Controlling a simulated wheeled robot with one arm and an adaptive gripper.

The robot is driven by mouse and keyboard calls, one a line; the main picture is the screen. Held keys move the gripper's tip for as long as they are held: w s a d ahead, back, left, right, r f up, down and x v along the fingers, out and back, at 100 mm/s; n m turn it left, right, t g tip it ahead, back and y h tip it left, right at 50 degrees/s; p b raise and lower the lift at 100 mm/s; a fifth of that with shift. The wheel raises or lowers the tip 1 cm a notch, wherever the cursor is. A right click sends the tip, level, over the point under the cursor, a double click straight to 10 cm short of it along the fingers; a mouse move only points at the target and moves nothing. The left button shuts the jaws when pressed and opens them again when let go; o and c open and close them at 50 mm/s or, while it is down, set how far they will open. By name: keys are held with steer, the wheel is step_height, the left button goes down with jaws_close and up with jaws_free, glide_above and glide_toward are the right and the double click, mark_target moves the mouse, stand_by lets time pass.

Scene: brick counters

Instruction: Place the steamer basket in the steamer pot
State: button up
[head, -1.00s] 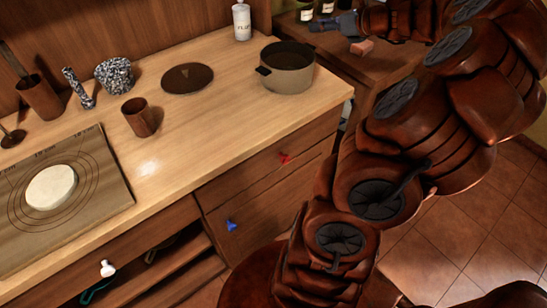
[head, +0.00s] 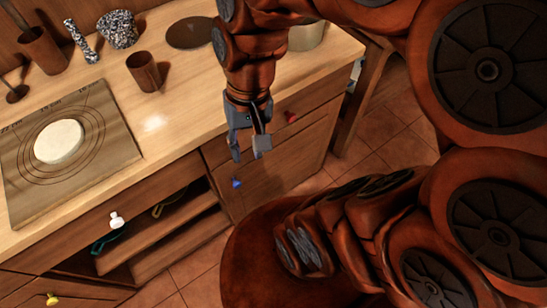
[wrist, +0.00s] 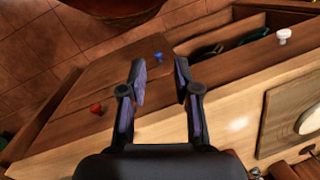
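The steamer pot, beige with a dark rim in the earlier view, stands at the counter's right end. My arm now hides most of it, and only a beige strip of the pot (head: 308,36) shows. I cannot make out a steamer basket in any view. My gripper (head: 248,150) is open and empty, pointing down in front of the counter's closed drawers. In the wrist view its two fingers (wrist: 160,82) are apart with nothing between them.
The counter holds a dark round disc (head: 191,32), a brown cup (head: 145,72), a speckled mortar (head: 118,29) and a board (head: 103,108) with a white dough disc (head: 59,141). An open drawer or shelf (head: 178,215) below has small utensils. Coloured knobs stick out from the drawer fronts.

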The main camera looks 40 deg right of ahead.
steer(key=s+n, duration=0.1)
steer(key=s+d+n+h, duration=0.1)
steer(key=s, duration=0.1)
steer(key=s+d+f+n+h, duration=0.1)
steer(key=s, duration=0.1)
steer(key=shift+s+d+n+g, duration=0.1)
steer(key=shift+s+n+g, duration=0.05)
steer(key=shift+n+g, duration=0.2)
step_height(320, 180, up, 5)
steer(key=p, duration=0.4)
steer(key=shift+f+p, duration=0.2)
steer(key=shift+p, duration=0.15)
steer(key=shift+d, duration=0.1)
